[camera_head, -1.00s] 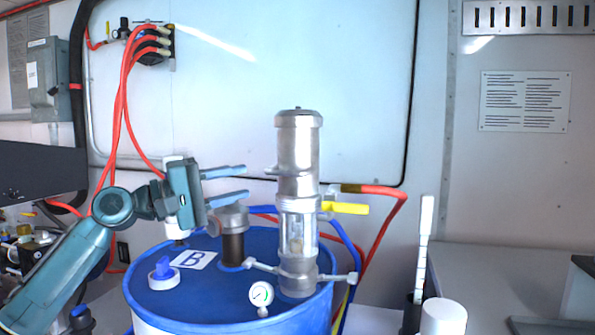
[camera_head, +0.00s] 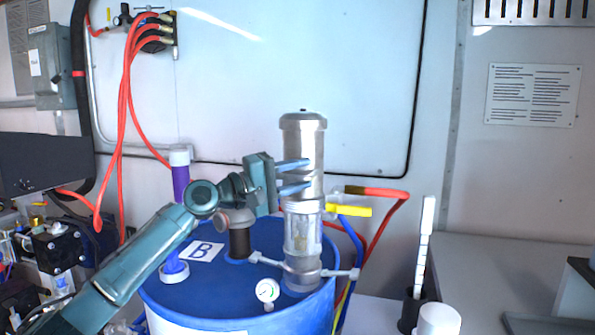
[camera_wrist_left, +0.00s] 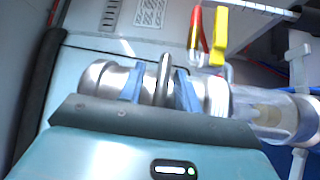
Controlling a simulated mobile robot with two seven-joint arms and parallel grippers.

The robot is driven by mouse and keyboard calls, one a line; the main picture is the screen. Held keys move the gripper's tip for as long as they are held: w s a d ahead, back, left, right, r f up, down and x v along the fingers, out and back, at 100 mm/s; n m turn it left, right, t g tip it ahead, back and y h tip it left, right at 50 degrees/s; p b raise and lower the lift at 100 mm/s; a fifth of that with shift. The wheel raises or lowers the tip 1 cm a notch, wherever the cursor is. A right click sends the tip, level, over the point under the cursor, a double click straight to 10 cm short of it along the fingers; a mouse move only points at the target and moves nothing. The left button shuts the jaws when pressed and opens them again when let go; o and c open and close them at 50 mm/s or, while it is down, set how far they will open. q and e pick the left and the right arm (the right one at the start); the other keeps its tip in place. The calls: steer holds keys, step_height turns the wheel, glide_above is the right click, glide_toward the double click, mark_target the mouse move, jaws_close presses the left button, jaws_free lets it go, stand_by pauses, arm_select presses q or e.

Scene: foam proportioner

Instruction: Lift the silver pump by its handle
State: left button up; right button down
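The silver pump (camera_head: 303,140) stands upright on the blue drum (camera_head: 210,282), with a clear-walled section low on its body. My left gripper (camera_head: 309,174) is at the upper body of the pump, its two blue fingers one above the other and reaching across it. In the left wrist view the pump (camera_wrist_left: 100,78) lies sideways across the picture. A thin silver bar, seemingly its handle (camera_wrist_left: 164,72), shows between the fingers of my left gripper (camera_wrist_left: 160,86). The fingers are apart, with gaps beside the bar. I cannot tell whether they touch the pump. My right gripper is not in view.
A yellow lever (camera_head: 350,211) with a red hose stands right of the pump. A pressure gauge (camera_head: 267,290) sits at the drum's front. A purple tube with a white top (camera_head: 180,158) stands left, behind my arm. The wall behind is flat.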

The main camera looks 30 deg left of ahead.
arm_select(q)
steer(key=shift+c, duration=0.5)
steer(key=c, duration=0.6)
jaws_close()
steer(key=shift+r, duration=0.15)
